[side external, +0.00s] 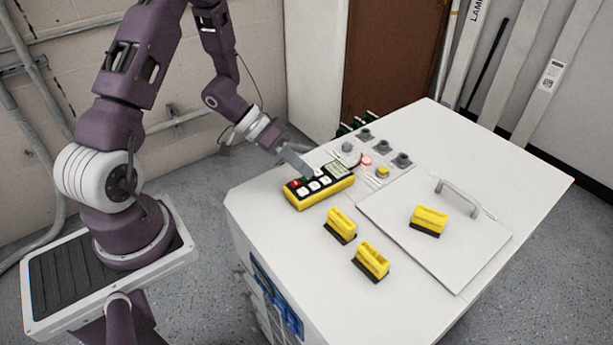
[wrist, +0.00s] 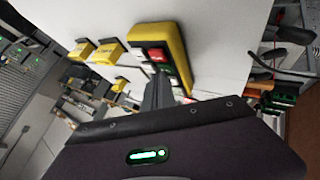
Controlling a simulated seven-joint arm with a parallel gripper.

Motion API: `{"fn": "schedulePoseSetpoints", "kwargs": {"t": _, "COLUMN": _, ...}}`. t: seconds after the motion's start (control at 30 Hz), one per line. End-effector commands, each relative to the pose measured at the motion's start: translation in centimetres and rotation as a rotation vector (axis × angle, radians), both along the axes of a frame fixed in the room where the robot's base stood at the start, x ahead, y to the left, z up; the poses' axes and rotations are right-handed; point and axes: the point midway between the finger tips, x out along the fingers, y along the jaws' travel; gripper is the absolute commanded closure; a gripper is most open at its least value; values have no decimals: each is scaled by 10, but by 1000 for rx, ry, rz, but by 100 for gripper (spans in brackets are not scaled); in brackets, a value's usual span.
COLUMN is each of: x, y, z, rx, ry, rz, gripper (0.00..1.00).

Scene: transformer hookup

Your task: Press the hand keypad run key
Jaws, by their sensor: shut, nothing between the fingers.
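The hand keypad (side external: 326,187) is a yellow box with a dark face, a small grey display, a red key and several white keys. It lies on the white cabinet top. My gripper (side external: 312,174) is shut and empty, with its tips at the keypad's far edge, over or on the keys by the display. In the wrist view the yellow keypad (wrist: 173,45) lies just beyond my gripper (wrist: 158,80), which hides part of its face. A green key and a red key show there. I cannot tell which key is the run key or whether the tips touch one.
Two yellow-and-black blocks (side external: 341,225) (side external: 371,261) stand in front of the keypad. Another yellow block (side external: 429,220) sits on a hatch panel with a grey handle (side external: 458,199). Behind the keypad are a lit red lamp (side external: 366,160), a yellow button (side external: 382,171) and dark sockets (side external: 402,160).

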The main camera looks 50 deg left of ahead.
Motion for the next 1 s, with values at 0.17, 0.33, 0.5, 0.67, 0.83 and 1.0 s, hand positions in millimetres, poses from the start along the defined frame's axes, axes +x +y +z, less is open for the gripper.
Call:
{"fn": "schedulePoseSetpoints", "kwargs": {"t": 0.17, "x": 0, "y": 0, "z": 0, "rx": 0, "ry": 1, "rz": -1, "gripper": 100}}
{"fn": "schedulePoseSetpoints", "kwargs": {"t": 0.33, "x": 0, "y": 0, "z": 4, "rx": 1, "ry": 0, "rz": 1, "gripper": 100}}
{"fn": "schedulePoseSetpoints", "kwargs": {"t": 0.5, "x": 0, "y": 0, "z": 14, "rx": 1, "ry": 0, "rz": 0, "gripper": 100}}
{"fn": "schedulePoseSetpoints", "kwargs": {"t": 0.67, "x": 0, "y": 0, "z": 16, "rx": 0, "ry": 1, "rz": -1, "gripper": 100}}
{"fn": "schedulePoseSetpoints", "kwargs": {"t": 0.83, "x": 0, "y": 0, "z": 17, "rx": 0, "ry": 0, "rz": 0, "gripper": 100}}
{"fn": "schedulePoseSetpoints", "kwargs": {"t": 1.0, "x": 0, "y": 0, "z": 32, "rx": 2, "ry": -2, "rz": -1, "gripper": 100}}
